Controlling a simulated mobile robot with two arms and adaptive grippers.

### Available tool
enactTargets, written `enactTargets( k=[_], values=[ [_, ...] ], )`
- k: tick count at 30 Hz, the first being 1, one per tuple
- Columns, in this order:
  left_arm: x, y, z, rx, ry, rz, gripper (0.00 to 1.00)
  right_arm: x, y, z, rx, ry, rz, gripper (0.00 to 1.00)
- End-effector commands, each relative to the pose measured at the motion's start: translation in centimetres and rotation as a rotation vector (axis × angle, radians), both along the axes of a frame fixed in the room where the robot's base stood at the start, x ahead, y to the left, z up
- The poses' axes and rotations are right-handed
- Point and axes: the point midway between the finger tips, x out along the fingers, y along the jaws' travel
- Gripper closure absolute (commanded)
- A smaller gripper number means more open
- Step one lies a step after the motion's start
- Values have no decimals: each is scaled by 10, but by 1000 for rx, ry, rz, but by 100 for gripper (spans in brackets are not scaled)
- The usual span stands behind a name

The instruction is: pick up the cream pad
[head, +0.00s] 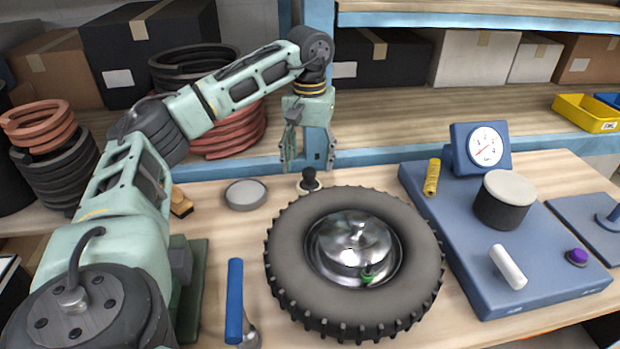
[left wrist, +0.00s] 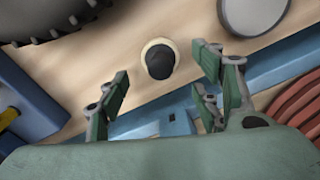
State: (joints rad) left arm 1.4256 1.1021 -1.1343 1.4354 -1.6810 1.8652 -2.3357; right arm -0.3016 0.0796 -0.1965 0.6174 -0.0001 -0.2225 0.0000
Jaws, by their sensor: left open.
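The cream pad is a small round cream disc (head: 319,184) with a black knob on it. It stands on the wooden bench behind the tyre in the head view. In the left wrist view the cream disc (left wrist: 158,41) shows as a pale rim around the dark knob (left wrist: 160,63). My left gripper (head: 308,160) is open and points down above it, with empty jaws. In the left wrist view the knob lies between the fingers of the left gripper (left wrist: 161,68), apart from them. My right gripper is not in view.
A blue shelf post (head: 318,140) and the shelf edge are close behind. A blue tray (head: 460,245) with a gauge (head: 484,146) is at right.

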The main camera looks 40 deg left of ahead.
Motion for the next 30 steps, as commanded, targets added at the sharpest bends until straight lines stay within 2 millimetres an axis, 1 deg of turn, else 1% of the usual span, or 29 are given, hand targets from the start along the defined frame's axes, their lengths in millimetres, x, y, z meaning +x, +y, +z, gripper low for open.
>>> enactTargets(
  k=[1, 3, 5, 9, 12, 16, 22, 23, 30],
  values=[
    [-1, 0, -5, 0, 1, 0, 40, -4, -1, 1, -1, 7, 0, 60],
    [0, 0, -13, 1, 3, 0, 40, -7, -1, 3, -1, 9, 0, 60],
    [1, 0, -19, 1, 3, 0, 40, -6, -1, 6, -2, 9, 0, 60],
    [5, -2, -39, 1, 4, 0, 40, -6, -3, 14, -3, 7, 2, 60],
    [5, -2, -54, 1, 3, 1, 40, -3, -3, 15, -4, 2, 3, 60],
    [5, -2, -63, 0, 0, 0, 40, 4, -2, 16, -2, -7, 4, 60],
    [6, -2, -64, 0, -1, 0, 40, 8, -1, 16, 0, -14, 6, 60],
    [6, -2, -64, 0, -1, 0, 42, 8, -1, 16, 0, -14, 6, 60],
    [6, -2, -63, 0, -1, 0, 63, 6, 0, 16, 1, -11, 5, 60]
  ],
)
